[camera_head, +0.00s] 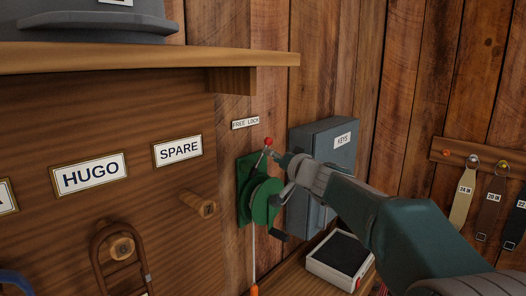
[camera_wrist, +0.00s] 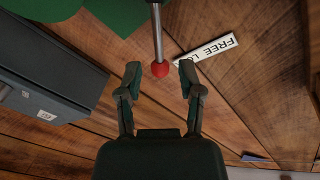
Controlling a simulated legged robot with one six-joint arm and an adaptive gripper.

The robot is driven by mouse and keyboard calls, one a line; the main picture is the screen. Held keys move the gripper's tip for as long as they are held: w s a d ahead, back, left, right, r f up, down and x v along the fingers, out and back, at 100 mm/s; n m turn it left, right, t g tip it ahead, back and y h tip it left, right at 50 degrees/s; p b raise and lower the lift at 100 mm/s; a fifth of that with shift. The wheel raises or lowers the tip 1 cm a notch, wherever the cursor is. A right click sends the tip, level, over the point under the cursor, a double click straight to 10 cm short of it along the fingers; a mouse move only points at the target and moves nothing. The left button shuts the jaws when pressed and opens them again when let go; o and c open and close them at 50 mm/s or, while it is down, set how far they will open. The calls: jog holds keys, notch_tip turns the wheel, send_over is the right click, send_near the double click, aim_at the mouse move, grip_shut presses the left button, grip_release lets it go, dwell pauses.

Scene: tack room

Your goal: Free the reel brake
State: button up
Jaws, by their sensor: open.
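A green reel (camera_head: 262,201) is mounted on a green backplate on the plank wall. Its brake lever, a metal rod with a red knob (camera_head: 268,142), stands up from the top of the reel. The knob is near the LOCK end of the small FREE LOCK label (camera_head: 245,123). My gripper (camera_head: 279,172) is right of the lever, overlapping part of the reel. In the wrist view, the red knob (camera_wrist: 160,70) shows between the fingertips of my open gripper (camera_wrist: 160,77), with visible space on both sides. The picture does not settle how deep the knob sits.
A grey KEYS box (camera_head: 326,140) is on the wall close right of the reel. A shelf (camera_head: 150,57) juts out above left, and a wooden peg (camera_head: 199,205) sticks out left of the reel. A dark-topped white tray (camera_head: 341,258) is below. A cord hangs under the reel.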

aim_at(261, 157)
jog(key=x, duration=0.4)
jog(key=shift+w+d, duration=0.15)
jog(key=shift+w, duration=0.25)
jog(key=shift+w+a, duration=0.25)
jog(key=shift+a, duration=0.25)
jog(key=shift+d, duration=0.15)
grip_shut()
